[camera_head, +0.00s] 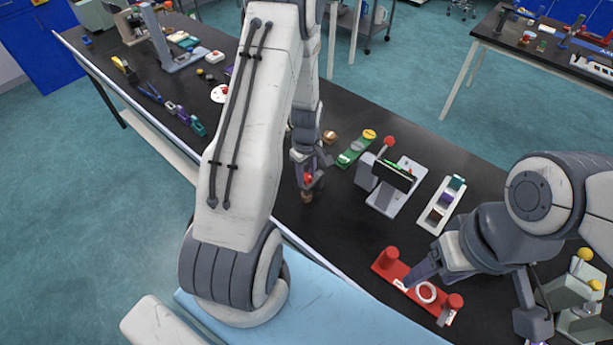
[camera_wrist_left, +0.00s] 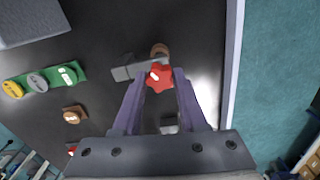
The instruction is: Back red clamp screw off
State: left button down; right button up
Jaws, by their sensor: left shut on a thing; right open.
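The red clamp screw (camera_wrist_left: 158,76) has a star-shaped knob and sits between the fingertips of my left gripper (camera_wrist_left: 155,80) in the left wrist view. My left gripper (camera_head: 308,180) is shut on it, low over the black bench near its front edge in the head view. A grey clamp block (camera_wrist_left: 128,73) and a round brown piece (camera_wrist_left: 160,49) lie right beside the knob. The screw's shaft is hidden. My right gripper (camera_head: 478,298) is open and empty, its fingers spread near a red fixture (camera_head: 391,272) with two red posts.
A green strip with round buttons (camera_head: 352,156), a device with a dark screen (camera_head: 394,176) and a white rack with coloured blocks (camera_head: 440,206) stand right of my left gripper. A white ring (camera_head: 426,292) is on the red fixture. Several tools lie at the far left.

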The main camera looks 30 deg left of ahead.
aim_at(306, 176)
pick_arm(q)
jog(key=n, duration=0.4)
jog(key=shift+n, duration=0.3)
jog(key=shift+n, duration=0.4)
jog(key=c, duration=0.5)
grip_release()
jog(key=shift+n, duration=0.3)
notch_tip(306, 176, up, 7)
jog(key=p, duration=0.5)
jog(key=shift+r+p, duration=0.1)
jog(key=shift+p, duration=0.2)
